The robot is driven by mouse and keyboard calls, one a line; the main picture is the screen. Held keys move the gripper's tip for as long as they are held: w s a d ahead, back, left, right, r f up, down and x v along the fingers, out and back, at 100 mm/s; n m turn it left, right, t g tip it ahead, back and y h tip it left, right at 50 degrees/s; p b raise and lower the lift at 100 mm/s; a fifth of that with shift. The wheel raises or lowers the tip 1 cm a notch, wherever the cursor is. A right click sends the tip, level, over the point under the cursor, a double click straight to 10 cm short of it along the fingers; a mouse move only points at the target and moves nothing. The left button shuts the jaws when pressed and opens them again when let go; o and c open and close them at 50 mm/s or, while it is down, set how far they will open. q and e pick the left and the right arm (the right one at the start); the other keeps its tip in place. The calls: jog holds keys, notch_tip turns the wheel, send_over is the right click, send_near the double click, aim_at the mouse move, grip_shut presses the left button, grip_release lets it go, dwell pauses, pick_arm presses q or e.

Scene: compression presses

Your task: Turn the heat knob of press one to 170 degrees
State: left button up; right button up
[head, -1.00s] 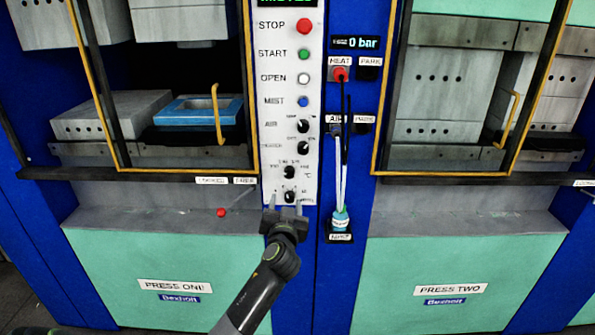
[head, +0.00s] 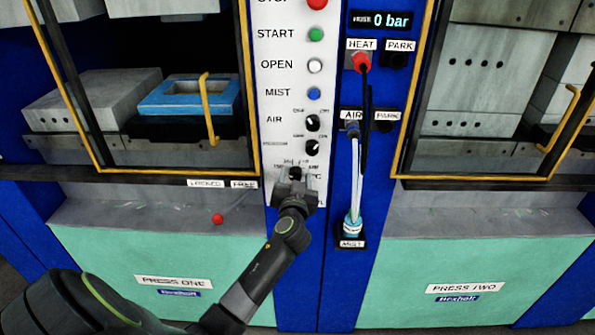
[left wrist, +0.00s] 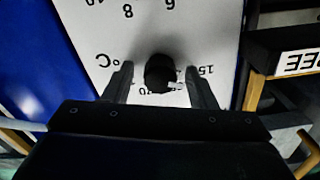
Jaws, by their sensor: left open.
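The heat knob of press one is a small black dial (head: 296,171) on the white panel, on the scale marked °C. My left gripper (head: 296,178) is in front of it and hides much of its scale. In the left wrist view, turned upside down, the black knob (left wrist: 159,73) lies between the two fingertips of my left gripper (left wrist: 160,85). The jaws are open, with a gap on each side of the knob. Parts of the numbers 150 and 170 show beside it. I cannot tell its exact setting. My right gripper is out of view.
Above are the air knob (head: 312,122), the mist button (head: 314,93), the open button (head: 315,65) and the start button (head: 316,34). A red-knobbed lever (head: 217,218) is at left.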

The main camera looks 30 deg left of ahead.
pick_arm(q)
jog(key=shift+s+d+r, duration=0.1)
jog(key=shift+r, duration=0.05)
jog(key=c, duration=1)
jog(key=shift+m, duration=0.3)
jog(key=m, duration=0.8)
jog(key=m+p, duration=0.1)
jog(key=m, duration=0.3)
jog(key=shift+p, duration=0.3)
jog(key=m+p, duration=0.1)
jog(key=m, duration=0.4)
jog(key=shift+p, duration=0.3)
jog(key=shift+m, duration=0.3)
